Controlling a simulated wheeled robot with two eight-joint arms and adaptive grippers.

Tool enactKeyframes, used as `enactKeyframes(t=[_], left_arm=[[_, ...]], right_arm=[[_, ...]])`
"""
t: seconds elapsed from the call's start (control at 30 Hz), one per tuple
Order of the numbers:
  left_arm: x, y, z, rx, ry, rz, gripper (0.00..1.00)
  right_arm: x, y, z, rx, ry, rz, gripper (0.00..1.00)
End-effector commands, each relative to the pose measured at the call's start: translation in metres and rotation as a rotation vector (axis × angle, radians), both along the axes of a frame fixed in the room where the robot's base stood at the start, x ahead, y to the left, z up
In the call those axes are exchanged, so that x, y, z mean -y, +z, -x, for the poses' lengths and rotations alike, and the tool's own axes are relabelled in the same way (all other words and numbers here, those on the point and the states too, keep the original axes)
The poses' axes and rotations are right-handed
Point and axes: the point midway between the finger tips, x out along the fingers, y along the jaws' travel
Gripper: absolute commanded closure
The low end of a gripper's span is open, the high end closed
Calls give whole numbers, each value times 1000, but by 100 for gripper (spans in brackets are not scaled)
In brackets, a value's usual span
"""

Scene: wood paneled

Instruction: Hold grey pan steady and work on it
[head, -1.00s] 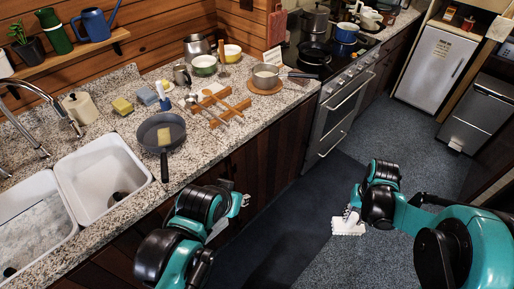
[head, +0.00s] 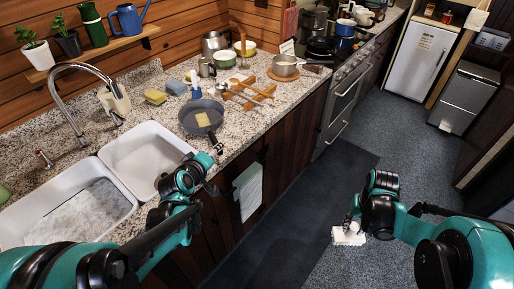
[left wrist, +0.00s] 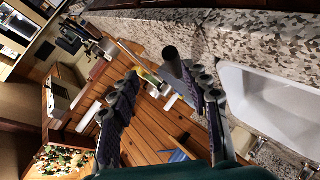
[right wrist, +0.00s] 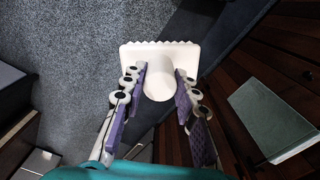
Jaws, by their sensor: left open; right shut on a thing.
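The grey pan (head: 196,112) sits on the granite counter beside the sink, its dark handle (head: 217,146) pointing over the front edge. A flat yellow piece (head: 203,119) lies in it. My left gripper (head: 212,170) is just below the handle end. In the left wrist view its fingers (left wrist: 163,80) are apart, with the dark handle end (left wrist: 171,53) near the right finger; contact cannot be told. My right gripper (right wrist: 160,85) is shut on the round handle of a white toothed scraper (right wrist: 155,52). The scraper (head: 348,236) is held over the floor, away from the counter.
The double sink (head: 150,160) is left of the pan. A yellow sponge (head: 155,97), a blue sponge (head: 176,87) and a wooden rack (head: 250,95) are near it. A saucepan (head: 285,66) stands farther right. A towel (head: 248,190) hangs on the cabinet front.

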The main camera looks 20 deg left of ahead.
Motion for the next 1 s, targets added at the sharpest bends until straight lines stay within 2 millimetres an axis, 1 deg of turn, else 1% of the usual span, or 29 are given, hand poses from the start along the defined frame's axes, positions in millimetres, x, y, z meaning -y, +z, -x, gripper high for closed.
enactKeyframes(t=[0.03, 0.1, 0.23, 0.33, 0.43, 0.8, 1.0], left_arm=[[-15, -5, -4, 27, 45, 35, 53], [-30, -8, -8, 63, 92, 77, 53], [-45, -11, -11, 100, 143, 124, 53], [-49, -14, -16, 109, 152, 135, 53], [-51, -20, -27, 108, 151, 135, 53], [-59, -49, -91, 107, 149, 133, 53], [-63, -57, -113, 107, 150, 133, 53]], right_arm=[[0, -2, 0, 0, 0, 0, 100], [0, -4, 0, 0, 0, 0, 100], [0, -5, 0, 0, 0, 0, 100], [0, -7, 0, 0, 0, 0, 100], [0, -12, 0, 0, 0, 0, 100], [0, -33, 0, 0, 0, 0, 100], [0, -39, 0, 0, 0, 0, 100]])
